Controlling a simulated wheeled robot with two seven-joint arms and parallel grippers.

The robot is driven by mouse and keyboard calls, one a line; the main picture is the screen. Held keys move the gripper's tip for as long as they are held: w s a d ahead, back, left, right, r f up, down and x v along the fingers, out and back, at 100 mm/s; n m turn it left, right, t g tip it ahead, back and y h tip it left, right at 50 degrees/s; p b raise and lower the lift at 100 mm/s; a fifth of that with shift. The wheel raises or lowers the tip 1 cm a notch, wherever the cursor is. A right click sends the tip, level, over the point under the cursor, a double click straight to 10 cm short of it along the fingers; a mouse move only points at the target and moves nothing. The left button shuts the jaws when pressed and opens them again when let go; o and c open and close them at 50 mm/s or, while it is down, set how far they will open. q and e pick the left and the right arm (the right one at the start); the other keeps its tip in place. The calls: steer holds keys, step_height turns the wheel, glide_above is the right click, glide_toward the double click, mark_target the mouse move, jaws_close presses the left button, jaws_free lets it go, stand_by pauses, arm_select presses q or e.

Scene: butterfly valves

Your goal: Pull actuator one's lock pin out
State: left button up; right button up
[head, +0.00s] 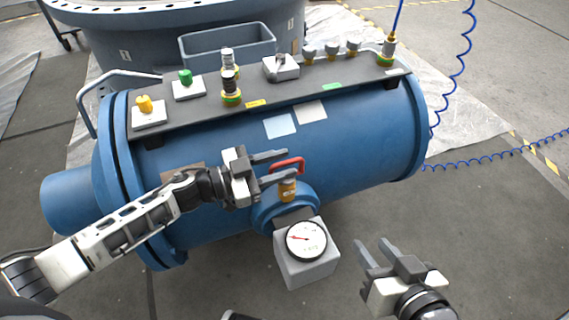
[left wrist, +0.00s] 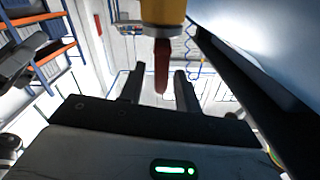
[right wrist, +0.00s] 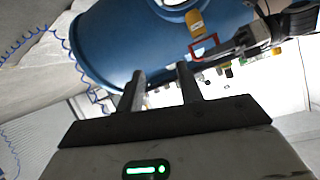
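The lock pin's red loop handle (head: 289,162) sits above a yellow-orange collar (head: 288,190) on the blue tank's near side, above a grey box with a dial. My left gripper (head: 284,165) is open, with its fingers beside the handle. In the left wrist view the red handle (left wrist: 162,68) hangs between the two fingers, with gaps on both sides. The handle (right wrist: 204,46) also shows in the right wrist view beside my left gripper. The pin's shaft is hidden. My right gripper (head: 375,243) is open and empty, low and right of the dial box.
The blue tank (head: 370,130) fills the middle. The grey dial box (head: 308,268) juts out below the handle. A top panel (head: 215,107) carries a yellow knob (head: 144,103), a green knob (head: 185,77) and several fittings. A grey bin (head: 228,42) stands behind.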

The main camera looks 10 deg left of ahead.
arm_select(q)
steer(key=shift+w+d, duration=0.35)
steer(key=shift+d, duration=0.15)
arm_select(e)
steer(key=shift+r, duration=0.2)
arm_select(q)
jaws_close()
steer(key=shift+r, duration=0.1)
